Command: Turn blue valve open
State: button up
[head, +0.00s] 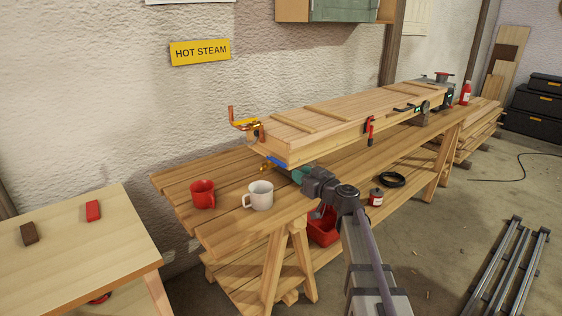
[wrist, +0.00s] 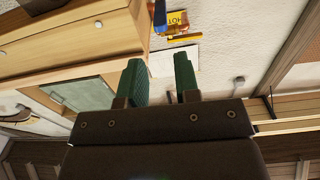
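The blue valve handle (head: 279,161) is a short flat bar on the near end of the long wooden steam box (head: 330,125), low on its end face. A blue bar (wrist: 160,14) at the top of the wrist view looks like this same handle, just beyond the fingertips. My gripper (head: 293,172) is right beside the handle in the head view, with its teal fingers partly hidden by my wrist. In the wrist view my gripper (wrist: 160,65) has its two green fingers apart with nothing between them. I cannot tell whether a finger touches the handle.
A red and orange valve (head: 243,122) sits higher on the box end. A white mug (head: 258,195) and a red mug (head: 202,194) stand on the bench (head: 180,168) at left. A black coil (head: 392,180) and a small red can (head: 376,197) lie to the right.

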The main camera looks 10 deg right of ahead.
aim_at(280, 162)
jog(key=x, duration=1.1)
jog(key=shift+f, duration=0.1)
jog(key=shift+s, duration=0.1)
grip_shut()
